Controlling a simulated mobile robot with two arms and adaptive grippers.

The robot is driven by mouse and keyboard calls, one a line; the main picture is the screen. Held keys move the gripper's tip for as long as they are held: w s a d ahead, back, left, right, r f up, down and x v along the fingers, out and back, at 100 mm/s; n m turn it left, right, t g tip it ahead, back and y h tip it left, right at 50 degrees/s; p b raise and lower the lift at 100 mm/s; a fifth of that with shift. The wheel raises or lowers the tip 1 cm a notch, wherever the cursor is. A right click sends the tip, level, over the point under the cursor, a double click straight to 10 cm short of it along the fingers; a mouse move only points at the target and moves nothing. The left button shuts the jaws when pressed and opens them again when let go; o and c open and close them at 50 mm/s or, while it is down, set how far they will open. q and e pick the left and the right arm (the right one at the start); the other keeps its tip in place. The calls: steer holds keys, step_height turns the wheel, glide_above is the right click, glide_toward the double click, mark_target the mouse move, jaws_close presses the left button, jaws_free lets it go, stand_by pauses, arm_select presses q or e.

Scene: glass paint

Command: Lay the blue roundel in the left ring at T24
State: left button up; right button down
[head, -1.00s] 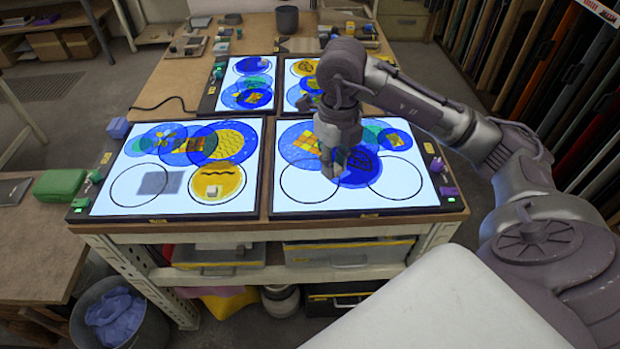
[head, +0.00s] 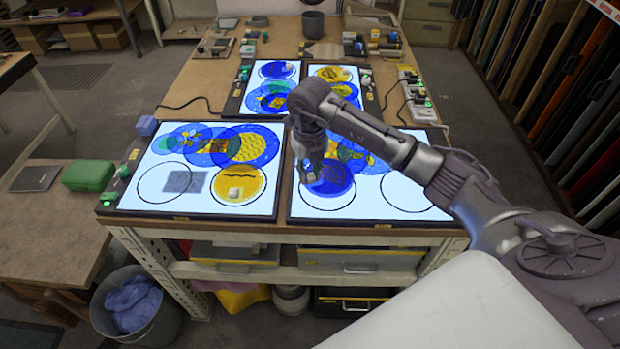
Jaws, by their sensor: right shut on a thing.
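My right gripper (head: 312,180) is shut on the blue roundel (head: 336,182), a see-through disc with dark markings, above the front right light panel (head: 376,207). In the picture the roundel covers most of the left ring (head: 327,209), whose front edge shows below it. I cannot tell whether the roundel touches the panel. The right ring (head: 412,211) on that panel is bare, partly behind my arm. I cannot read which panel is T24. My left gripper is not in view.
Behind my gripper lie more discs on the right panel. Two smaller panels with discs stand further back.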

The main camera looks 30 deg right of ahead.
step_height(320, 180, down, 2)
steer(key=shift+s+f+p, duration=0.1)
steer(key=shift+f+p, duration=0.15)
steer(key=shift+p, duration=0.15)
steer(key=shift+f, duration=0.35)
steer(key=shift+f, duration=0.2)
steer(key=c, duration=1)
jaws_free()
steer(key=shift+r, duration=0.1)
